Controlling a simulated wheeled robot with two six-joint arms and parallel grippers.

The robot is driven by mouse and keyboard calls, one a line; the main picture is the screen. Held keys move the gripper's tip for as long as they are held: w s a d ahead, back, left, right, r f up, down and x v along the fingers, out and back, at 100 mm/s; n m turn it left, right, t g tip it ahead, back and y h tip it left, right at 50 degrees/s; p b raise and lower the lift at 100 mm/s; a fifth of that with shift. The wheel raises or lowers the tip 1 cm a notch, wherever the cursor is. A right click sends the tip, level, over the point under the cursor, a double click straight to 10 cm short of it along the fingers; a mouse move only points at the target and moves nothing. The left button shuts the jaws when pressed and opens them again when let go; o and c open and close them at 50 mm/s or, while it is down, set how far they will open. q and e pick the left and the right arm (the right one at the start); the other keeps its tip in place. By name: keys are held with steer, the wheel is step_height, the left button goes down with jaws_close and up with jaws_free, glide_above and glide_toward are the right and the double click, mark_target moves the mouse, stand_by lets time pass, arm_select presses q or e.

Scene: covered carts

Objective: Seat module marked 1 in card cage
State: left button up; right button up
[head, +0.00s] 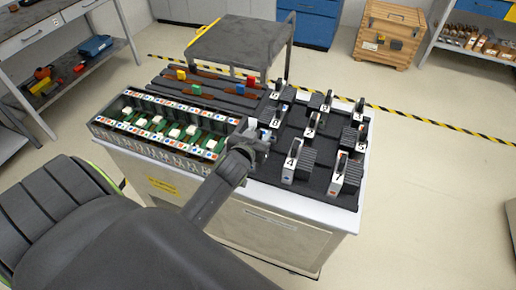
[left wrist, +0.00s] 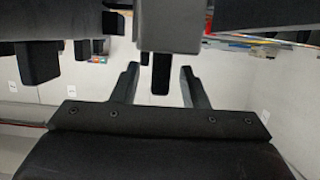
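The card cage (head: 150,144) is a dark open frame on the left of the cart, with colour-marked rails and green boards with pale blocks inside. Several black modules with white numbered faces stand on a dark tray (head: 318,190) to its right, among them module 4 (head: 291,162) and module 7 (head: 338,180). I cannot read a 1 on any face; one module by my left gripper is partly hidden. My left gripper (head: 262,136) is over the tray's left edge, beside the cage. In the left wrist view its fingers (left wrist: 160,88) are apart, with a dark tab between or behind them. My right gripper is not in view.
Dark strips with red, yellow, green and blue pieces (head: 181,75) lie behind the cage. A grey cart (head: 237,42) stands behind, and a wooden crate (head: 389,35) at the back right. Yellow-black tape crosses the floor.

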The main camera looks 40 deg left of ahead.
arm_select(q)
steer(key=shift+x, duration=0.95)
steer(key=shift+c, duration=0.4)
jaws_close()
steer(key=shift+r, duration=0.1)
